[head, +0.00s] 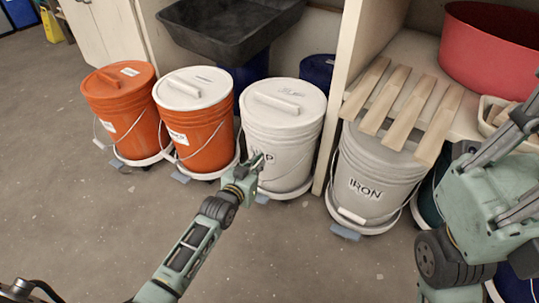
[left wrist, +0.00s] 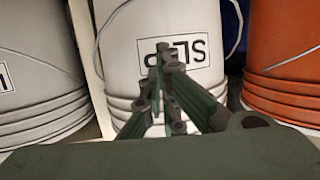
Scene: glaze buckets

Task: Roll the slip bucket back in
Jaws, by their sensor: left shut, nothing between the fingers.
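The slip bucket (head: 285,125) is white with a white handled lid and stands upright on a low white wheeled dolly (head: 290,192), left of the wooden upright panel. My left gripper (head: 252,165) is shut and empty at the front of this bucket, over the left part of its label, so only the last letter shows in the head view. In the left wrist view, which looks upside down, the bucket (left wrist: 210,20) fills the middle with its SLIP label (left wrist: 182,52) behind the fingers (left wrist: 158,65). I cannot tell whether they touch it. My right arm shows at the right; its gripper does not.
Two orange buckets (head: 117,108) (head: 200,125) stand on dollies to the left. The IRON bucket (head: 375,180) stands to the right, under wooden slats (head: 410,100) jutting from a shelf with a red tub (head: 490,45). A black sink (head: 230,30) is behind. The floor in front is clear.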

